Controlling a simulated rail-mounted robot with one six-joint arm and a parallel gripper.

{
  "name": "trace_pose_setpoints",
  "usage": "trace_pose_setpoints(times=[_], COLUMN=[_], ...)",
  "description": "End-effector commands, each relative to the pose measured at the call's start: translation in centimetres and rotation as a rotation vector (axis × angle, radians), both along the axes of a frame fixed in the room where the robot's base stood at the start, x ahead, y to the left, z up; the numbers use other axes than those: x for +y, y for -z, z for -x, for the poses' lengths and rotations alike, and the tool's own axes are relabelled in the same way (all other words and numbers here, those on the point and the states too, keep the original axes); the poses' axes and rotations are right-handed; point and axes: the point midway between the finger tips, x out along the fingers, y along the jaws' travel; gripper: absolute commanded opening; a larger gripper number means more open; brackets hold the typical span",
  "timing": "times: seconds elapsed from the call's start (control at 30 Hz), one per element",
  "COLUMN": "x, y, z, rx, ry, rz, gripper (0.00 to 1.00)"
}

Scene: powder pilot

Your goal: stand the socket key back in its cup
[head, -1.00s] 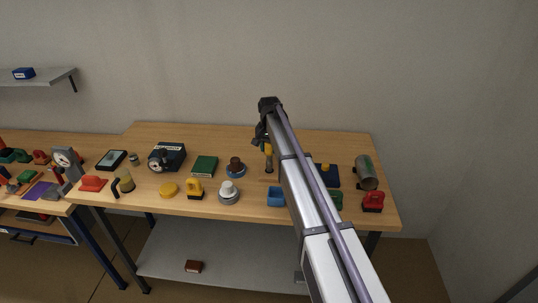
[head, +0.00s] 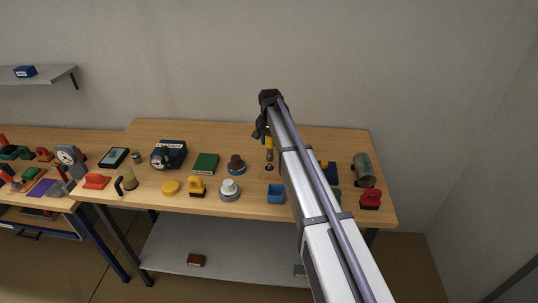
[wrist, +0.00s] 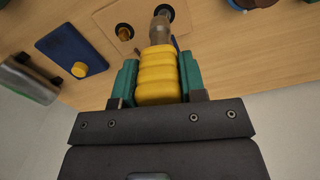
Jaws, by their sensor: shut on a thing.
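The socket key has a yellow ribbed handle (wrist: 156,75) and a brown-grey metal end (wrist: 160,30). My gripper (wrist: 157,82) is shut on the handle, with a green pad on either side. In the head view, my gripper (head: 264,131) holds the yellow key (head: 269,144) roughly upright over the table. A dark round cup (head: 269,168) shows just below the key. In the wrist view, the dark-rimmed cup (wrist: 167,9) on a light wooden board (wrist: 107,17) lies partly behind the metal end. The key looks raised above it.
A brass peg (wrist: 124,32) stands in another hole of the board. A blue block with a yellow knob (wrist: 66,48) and a grey cylinder (wrist: 30,78) are nearby. A blue bin (head: 276,194) and a brown-topped round object (head: 237,163) stand close to the cup.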

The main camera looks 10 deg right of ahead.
Motion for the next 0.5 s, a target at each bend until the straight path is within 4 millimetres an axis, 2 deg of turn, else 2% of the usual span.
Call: trace_pose_setpoints(times=[0.3, 0.5], x=[0.1, 0.2], y=[-1.6, -2.2], z=[8.5, 12.9], rx=[0.000, 0.000], ry=[0.000, 0.000], rz=[0.000, 0.000], gripper=[0.01, 0.01])
